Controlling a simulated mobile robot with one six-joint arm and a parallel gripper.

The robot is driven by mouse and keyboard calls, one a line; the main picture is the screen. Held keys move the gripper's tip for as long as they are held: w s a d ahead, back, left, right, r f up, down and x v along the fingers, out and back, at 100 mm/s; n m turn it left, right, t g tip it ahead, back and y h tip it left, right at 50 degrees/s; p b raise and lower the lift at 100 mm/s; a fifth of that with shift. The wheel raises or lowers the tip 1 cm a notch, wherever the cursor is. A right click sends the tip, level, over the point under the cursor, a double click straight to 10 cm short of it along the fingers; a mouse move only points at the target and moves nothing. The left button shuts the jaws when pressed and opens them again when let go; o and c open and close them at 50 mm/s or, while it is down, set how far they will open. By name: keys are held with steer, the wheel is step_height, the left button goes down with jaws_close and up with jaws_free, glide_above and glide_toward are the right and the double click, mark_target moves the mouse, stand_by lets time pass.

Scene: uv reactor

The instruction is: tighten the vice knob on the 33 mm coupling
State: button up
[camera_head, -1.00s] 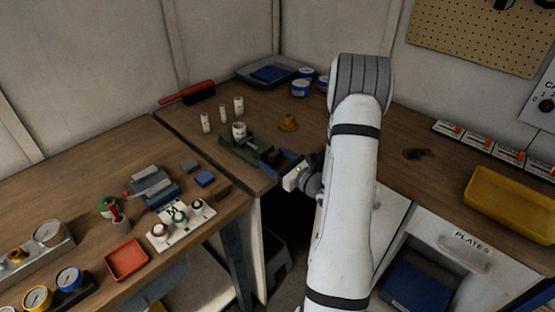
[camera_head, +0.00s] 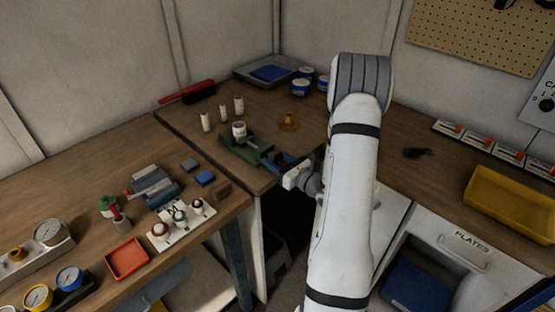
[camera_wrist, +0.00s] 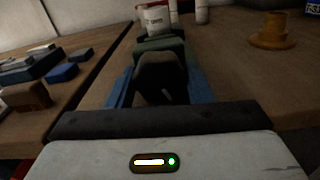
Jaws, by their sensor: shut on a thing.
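The green vice (camera_head: 240,148) stands on the bench near the corner, and its body shows beyond my gripper in the wrist view (camera_wrist: 160,44). A white coupling (camera_head: 239,130) stands upright at the vice's far end; its lower part shows in the wrist view (camera_wrist: 155,20). My gripper (camera_head: 278,162) is at the near end of the vice. In the wrist view its blue fingers are shut on the dark vice knob (camera_wrist: 160,75), one on each side. I cannot tell from here how tightly the coupling is clamped.
Several white cylinders, one of them here (camera_head: 223,113), stand behind the vice. A brass flanged part (camera_head: 288,121) sits to its right. A blue block (camera_head: 204,178) and a brown block (camera_head: 222,192) lie to the left. The bench edge runs below my gripper.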

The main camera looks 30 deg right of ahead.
steer(key=shift+m, duration=1.1)
steer(key=o, duration=1)
steer(key=b+v, duration=0.1)
steer(key=v, duration=0.6)
steer(key=shift+s+d, duration=0.15)
steer(key=shift+s, duration=0.2)
